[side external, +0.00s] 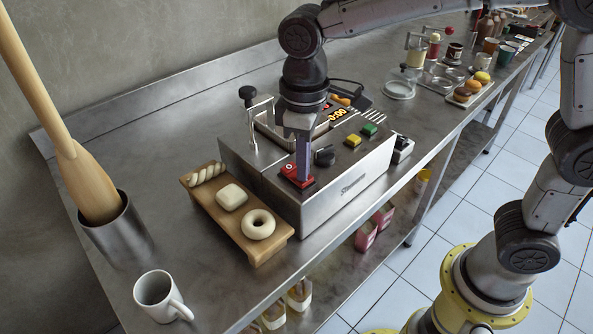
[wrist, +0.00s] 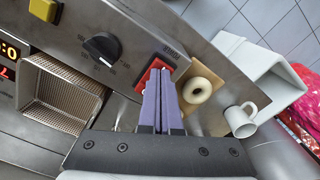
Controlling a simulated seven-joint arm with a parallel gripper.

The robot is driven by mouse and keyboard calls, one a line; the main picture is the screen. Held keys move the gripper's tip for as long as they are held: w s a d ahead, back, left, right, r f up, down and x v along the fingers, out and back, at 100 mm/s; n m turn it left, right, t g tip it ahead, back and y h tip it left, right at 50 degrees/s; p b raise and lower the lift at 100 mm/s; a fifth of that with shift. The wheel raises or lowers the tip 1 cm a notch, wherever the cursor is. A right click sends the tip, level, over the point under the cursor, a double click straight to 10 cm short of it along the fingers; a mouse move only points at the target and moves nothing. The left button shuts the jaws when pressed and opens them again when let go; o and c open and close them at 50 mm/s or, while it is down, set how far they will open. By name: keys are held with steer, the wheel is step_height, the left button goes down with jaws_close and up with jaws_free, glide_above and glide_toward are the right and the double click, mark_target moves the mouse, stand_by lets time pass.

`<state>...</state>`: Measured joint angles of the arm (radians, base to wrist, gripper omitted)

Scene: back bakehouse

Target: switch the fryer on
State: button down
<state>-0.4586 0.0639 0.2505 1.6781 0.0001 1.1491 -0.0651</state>
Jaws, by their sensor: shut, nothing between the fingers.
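The fryer (side external: 335,208) is a steel box on the counter, and its panel also shows in the wrist view (wrist: 120,22). A red rocker switch (side external: 290,181) marked with a "0" sits at its front left corner; in the wrist view the red switch (wrist: 154,66) shows at the fingertips. My gripper (side external: 303,180) is shut and empty, pointing down, its tips at the switch. I cannot tell if they touch it. The fingers hide part of the switch.
A wooden board (side external: 222,222) with raw dough pieces stands left of the fryer. A white mug (side external: 160,297) and a steel pot (side external: 117,232) holding a wooden paddle are further left. The fryer's basket (wrist: 62,95) and a yellow button (side external: 353,140) are near my gripper.

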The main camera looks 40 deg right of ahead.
step_height(320, 180, up, 7)
steer(key=shift+f, duration=0.1)
stand_by(0.9)
steer(key=shift+d, duration=0.1)
steer(key=s+d+r+m+t, duration=0.1)
steer(key=s+d+r+m, duration=0.1)
steer(key=s+d+r, duration=0.3)
steer(key=s+d+m+t, duration=0.1)
steer(key=s+d+t, duration=0.1)
steer(key=d, duration=0.4)
steer(key=s+d+f+m+t, duration=0.2)
steer(key=s+d+f, duration=0.3)
steer(key=s+f, duration=0.3)
steer(key=shift+s+d+f+m+t, duration=0.15)
steer(key=shift+s+f+m+t, duration=0.25)
steer(key=shift+s, duration=0.6)
